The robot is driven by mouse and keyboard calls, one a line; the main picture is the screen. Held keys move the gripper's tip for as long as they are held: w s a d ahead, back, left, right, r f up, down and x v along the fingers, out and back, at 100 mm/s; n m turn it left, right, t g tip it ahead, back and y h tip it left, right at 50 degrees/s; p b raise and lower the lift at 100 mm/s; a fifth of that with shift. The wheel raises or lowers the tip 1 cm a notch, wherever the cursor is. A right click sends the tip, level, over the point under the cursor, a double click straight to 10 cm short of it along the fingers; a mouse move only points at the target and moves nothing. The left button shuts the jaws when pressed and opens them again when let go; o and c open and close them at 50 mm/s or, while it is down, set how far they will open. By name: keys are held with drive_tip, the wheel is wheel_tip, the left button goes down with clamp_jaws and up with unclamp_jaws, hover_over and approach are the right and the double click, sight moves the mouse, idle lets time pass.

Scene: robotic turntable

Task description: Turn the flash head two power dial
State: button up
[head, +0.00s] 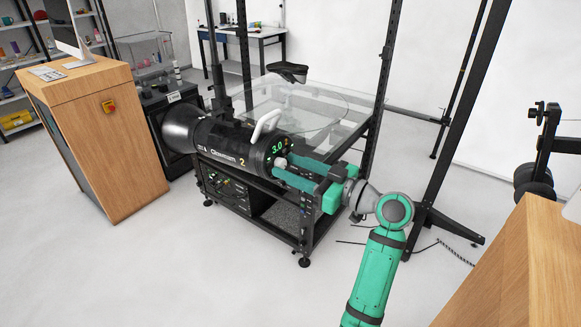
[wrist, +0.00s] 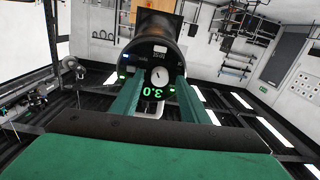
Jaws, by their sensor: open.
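Flash head two (head: 222,143) is a black cylinder marked with a yellow 2, with a white handle on top. Its end face shows a green 3.0. The power dial (head: 281,163) is a small pale knob on that face, partly hidden by my fingers. In the wrist view the flash head (wrist: 150,52) appears upside down, with the pale round dial (wrist: 160,75) and its dark pointer mark. My gripper (head: 287,171) is open. In the wrist view my gripper (wrist: 158,84) has its two green fingers on either side of the dial. I cannot tell whether they touch it.
Dark upright posts (head: 465,110) stand to the right. Wooden cabinets stand at the left (head: 110,130) and lower right (head: 510,270). The floor in front is clear.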

drive_tip(key=shift+w+a, duration=0.2)
clamp_jaws()
drive_tip(key=shift+m, duration=0.4)
drive_tip(key=shift+m+t+h, duration=0.3)
drive_tip(key=shift+m, duration=2.4)
unclamp_jaws()
